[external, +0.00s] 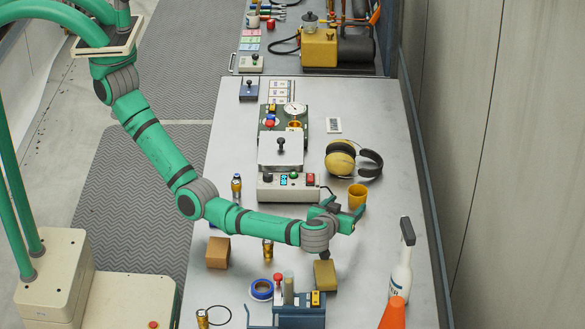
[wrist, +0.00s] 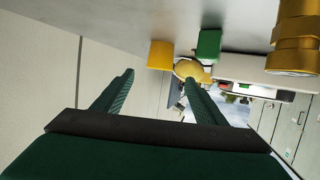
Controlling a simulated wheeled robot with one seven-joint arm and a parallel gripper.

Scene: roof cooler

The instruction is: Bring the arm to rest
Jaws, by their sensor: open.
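My green arm (external: 165,155) reaches across the grey bench from the upper left, bent at the elbow. That view is turned over, with the bench along the top.
A device with a grey lid (external: 281,150) stands left of the gripper, and earmuffs (external: 341,158) lie behind the cup. A tan block (external: 325,274), a blue fixture (external: 300,312), a white bottle (external: 401,270) and an orange cone (external: 393,314) stand nearer. A wall (external: 490,150) runs along the right.

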